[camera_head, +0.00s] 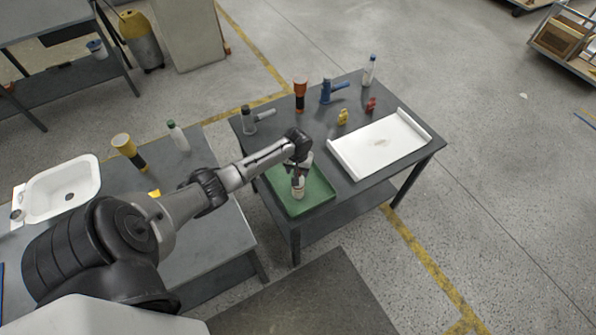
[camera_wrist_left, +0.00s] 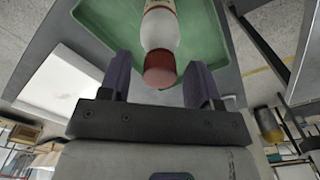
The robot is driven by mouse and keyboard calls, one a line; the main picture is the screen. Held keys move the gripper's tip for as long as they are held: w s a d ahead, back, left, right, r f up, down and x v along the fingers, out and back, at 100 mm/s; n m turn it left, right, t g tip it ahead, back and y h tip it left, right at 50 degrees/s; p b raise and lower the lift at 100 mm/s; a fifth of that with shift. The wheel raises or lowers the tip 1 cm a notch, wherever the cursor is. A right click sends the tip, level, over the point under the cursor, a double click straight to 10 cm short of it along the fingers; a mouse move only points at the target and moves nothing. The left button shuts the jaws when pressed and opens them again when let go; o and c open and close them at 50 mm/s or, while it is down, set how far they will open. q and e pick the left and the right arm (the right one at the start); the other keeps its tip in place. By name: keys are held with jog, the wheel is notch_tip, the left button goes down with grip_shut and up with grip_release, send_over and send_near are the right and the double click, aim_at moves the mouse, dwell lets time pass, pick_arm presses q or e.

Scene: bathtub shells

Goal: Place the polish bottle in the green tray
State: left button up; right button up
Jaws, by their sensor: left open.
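The green tray (camera_head: 311,199) lies on the near part of the dark table. A white bottle with a red cap (camera_head: 298,187), which I take for the polish bottle, is at the tray, under my left gripper (camera_head: 299,170). In the left wrist view the bottle (camera_wrist_left: 160,30) shows its red cap toward the camera, with the green tray (camera_wrist_left: 105,22) behind it. My left gripper (camera_wrist_left: 162,85) is open, its fingers on either side of the cap with gaps visible. The bottle's base is out of that view. My right gripper is not in view.
A white tray-like panel (camera_head: 400,140) lies right of the green tray. Behind stand an orange-topped flashlight (camera_head: 300,95), a blue tool (camera_head: 330,90), a bottle (camera_head: 369,71), and small yellow (camera_head: 343,117) and red (camera_head: 370,104) items. A sink (camera_head: 65,188) is on the left bench.

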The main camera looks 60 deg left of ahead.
pick_arm(q)
notch_tip(320, 180, up, 10)
jog(key=s+d+f+m+t, duration=0.1)
jog(key=s+d+f+m, duration=0.3)
jog(key=d, duration=0.5)
jog(key=s+d+f+m, duration=0.2)
jog(key=s+d+m, duration=0.1)
jog(key=s+d, duration=0.5)
jog(key=s+d+r+m+t, duration=0.2)
jog(key=s+d+r, duration=0.5)
jog(key=s+d, duration=0.4)
jog(key=shift+s+d+r+m+t+p, duration=0.2)
jog(key=shift+d+r+m+t+p, duration=0.1)
jog(key=shift+d+m, duration=0.55)
jog(key=shift+f, duration=0.15)
